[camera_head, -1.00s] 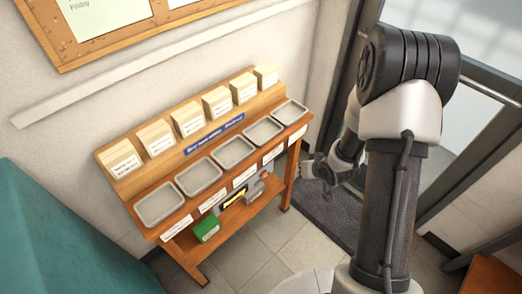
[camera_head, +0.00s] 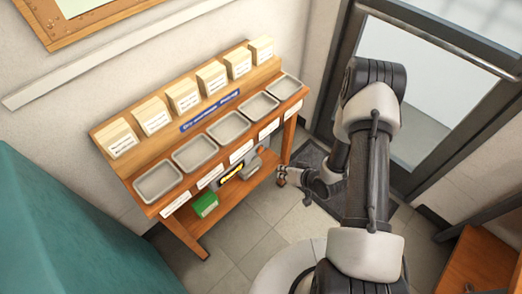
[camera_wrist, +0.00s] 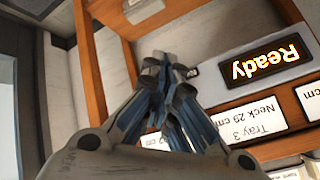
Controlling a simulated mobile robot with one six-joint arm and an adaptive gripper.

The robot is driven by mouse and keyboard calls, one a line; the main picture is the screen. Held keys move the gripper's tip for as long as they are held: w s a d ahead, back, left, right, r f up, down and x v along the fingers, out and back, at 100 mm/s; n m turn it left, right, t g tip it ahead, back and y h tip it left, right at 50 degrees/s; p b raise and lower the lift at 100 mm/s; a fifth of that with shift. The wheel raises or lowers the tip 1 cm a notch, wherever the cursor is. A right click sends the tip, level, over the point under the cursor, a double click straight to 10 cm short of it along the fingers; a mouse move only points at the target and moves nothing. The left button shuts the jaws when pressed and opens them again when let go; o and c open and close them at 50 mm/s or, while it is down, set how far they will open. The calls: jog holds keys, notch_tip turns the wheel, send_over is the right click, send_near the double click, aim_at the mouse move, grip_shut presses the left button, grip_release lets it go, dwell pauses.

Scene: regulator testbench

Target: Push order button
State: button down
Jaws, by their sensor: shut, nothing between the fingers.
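A grey device (camera_head: 240,168) with a lit yellow display sits on the lower shelf of the wooden bench. In the wrist view its dark display (camera_wrist: 265,62) reads "Ready" in glowing letters, upside down. My gripper (camera_head: 285,176) is at the bench's right end, near the right front leg. In the wrist view my gripper (camera_wrist: 168,68) has its fingertips together, with nothing held, beside the display's left end. A small dark part (camera_wrist: 191,73) shows right beside the fingertips; I cannot tell if it is the order button. The fingers hide part of the device.
The bench (camera_head: 166,225) carries several grey trays (camera_head: 230,126) and several card boxes (camera_head: 184,97). A green box (camera_head: 205,204) lies on the lower shelf. A teal surface (camera_head: 70,230) fills the left. A glass door (camera_head: 430,90) stands at right. Floor in front is open.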

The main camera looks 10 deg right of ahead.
jog(key=w+a, duration=0.4)
jog(key=w, duration=0.2)
jog(key=shift+w+a+b, duration=0.25)
jog(key=shift+a+b, duration=0.15)
dwell(1.2)
jog(key=shift+w+a, duration=0.2)
jog(key=shift+w, duration=0.1)
jog(key=shift+w+a, duration=0.3)
jog(key=shift+w, duration=0.15)
dwell(0.9)
jog(key=shift+s+d, duration=0.55)
jog(key=shift+s, duration=0.2)
jog(key=shift+s, duration=0.1)
jog(key=s+d, duration=0.1)
jog(key=s, duration=0.1)
jog(key=s+d, duration=0.2)
dwell(0.3)
